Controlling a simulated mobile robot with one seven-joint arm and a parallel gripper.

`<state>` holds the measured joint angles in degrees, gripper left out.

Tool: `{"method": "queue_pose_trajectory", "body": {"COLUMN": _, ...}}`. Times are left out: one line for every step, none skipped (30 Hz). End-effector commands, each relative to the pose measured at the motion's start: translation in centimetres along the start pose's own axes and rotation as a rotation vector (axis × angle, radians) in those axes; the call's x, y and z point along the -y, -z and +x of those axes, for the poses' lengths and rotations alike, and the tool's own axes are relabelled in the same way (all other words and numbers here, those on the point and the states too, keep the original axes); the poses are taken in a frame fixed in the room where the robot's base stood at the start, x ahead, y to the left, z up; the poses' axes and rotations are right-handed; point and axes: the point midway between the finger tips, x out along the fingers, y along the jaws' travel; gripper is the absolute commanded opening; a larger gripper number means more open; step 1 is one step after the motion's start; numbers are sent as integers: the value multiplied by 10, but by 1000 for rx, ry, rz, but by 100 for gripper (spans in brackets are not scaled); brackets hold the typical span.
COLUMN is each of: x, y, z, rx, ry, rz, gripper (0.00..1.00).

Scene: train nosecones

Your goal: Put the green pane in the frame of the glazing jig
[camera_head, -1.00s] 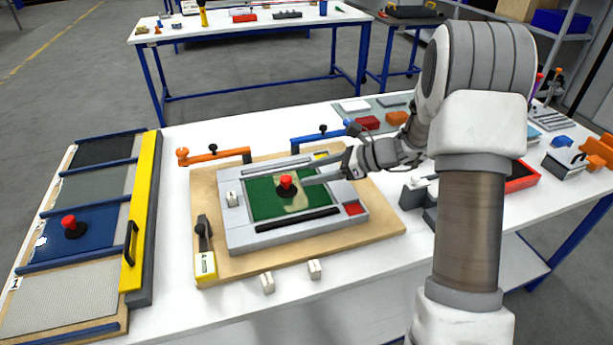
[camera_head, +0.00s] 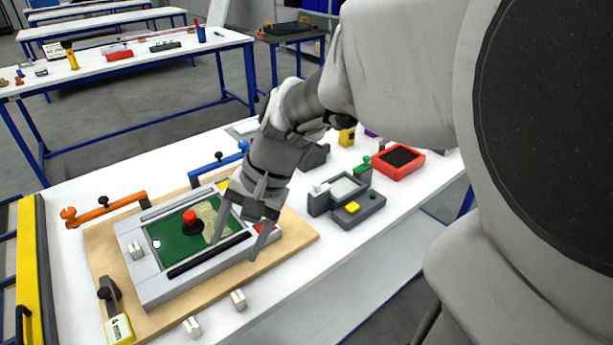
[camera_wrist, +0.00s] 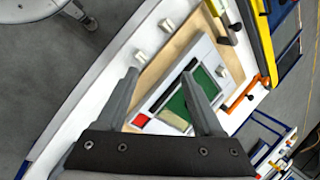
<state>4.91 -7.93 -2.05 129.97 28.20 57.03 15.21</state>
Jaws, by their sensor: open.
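The green pane (camera_head: 175,246), with a red-topped knob (camera_head: 191,222), lies within the grey frame of the glazing jig (camera_head: 158,290). The jig sits on a wooden board (camera_head: 103,262). A pale patch shows at the right part of the frame opening. My gripper (camera_head: 239,232) is open and empty, above the right end of the jig, its fingers pointing down and apart from the knob. In the wrist view the open fingers (camera_wrist: 158,85) cross in front of the jig; part of the green pane (camera_wrist: 180,104) shows between and behind them. Whether the pane is fully seated cannot be told.
An orange clamp arm (camera_head: 105,207) and a blue clamp arm (camera_head: 218,162) stand behind the jig. A yellow-handled rack (camera_head: 30,265) is at the left. Small white blocks (camera_head: 238,299) lie in front. A grey fixture (camera_head: 345,195) and red tray (camera_head: 398,162) stand to the right.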

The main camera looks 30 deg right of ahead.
Motion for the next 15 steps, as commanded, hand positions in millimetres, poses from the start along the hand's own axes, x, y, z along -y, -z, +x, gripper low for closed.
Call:
{"method": "queue_pose_trajectory", "body": {"x": 6, "y": -18, "z": -38, "rx": -131, "ry": 27, "rz": -140, "gripper": 69}}
{"method": "queue_pose_trajectory", "body": {"x": 0, "y": -22, "z": -42, "rx": -158, "ry": 8, "rz": -189, "gripper": 69}}
{"method": "queue_pose_trajectory", "body": {"x": -7, "y": -27, "z": -47, "rx": -196, "ry": -19, "rz": -256, "gripper": 69}}
{"method": "queue_pose_trajectory", "body": {"x": -13, "y": -30, "z": -51, "rx": -224, "ry": -39, "rz": -305, "gripper": 69}}
{"method": "queue_pose_trajectory", "body": {"x": -19, "y": -33, "z": -54, "rx": -251, "ry": -60, "rz": -353, "gripper": 69}}
{"method": "queue_pose_trajectory", "body": {"x": -26, "y": -37, "z": -59, "rx": -286, "ry": -87, "rz": -413, "gripper": 69}}
{"method": "queue_pose_trajectory", "body": {"x": -31, "y": -39, "z": -62, "rx": -313, "ry": -107, "rz": -456, "gripper": 69}}
{"method": "queue_pose_trajectory", "body": {"x": -36, "y": -41, "z": -65, "rx": -338, "ry": -127, "rz": -497, "gripper": 69}}
{"method": "queue_pose_trajectory", "body": {"x": -43, "y": -43, "z": -70, "rx": -369, "ry": -152, "rz": -546, "gripper": 69}}
{"method": "queue_pose_trajectory", "body": {"x": -47, "y": -44, "z": -72, "rx": -389, "ry": -170, "rz": -578, "gripper": 69}}
{"method": "queue_pose_trajectory", "body": {"x": -51, "y": -45, "z": -74, "rx": -409, "ry": -186, "rz": -609, "gripper": 69}}
{"method": "queue_pose_trajectory", "body": {"x": -55, "y": -46, "z": -77, "rx": -431, "ry": -206, "rz": -644, "gripper": 69}}
{"method": "queue_pose_trajectory", "body": {"x": -58, "y": -47, "z": -79, "rx": -444, "ry": -219, "rz": -666, "gripper": 69}}
{"method": "queue_pose_trajectory", "body": {"x": -60, "y": -48, "z": -80, "rx": -455, "ry": -230, "rz": -686, "gripper": 69}}
{"method": "queue_pose_trajectory", "body": {"x": -63, "y": -48, "z": -81, "rx": -467, "ry": -242, "rz": -706, "gripper": 69}}
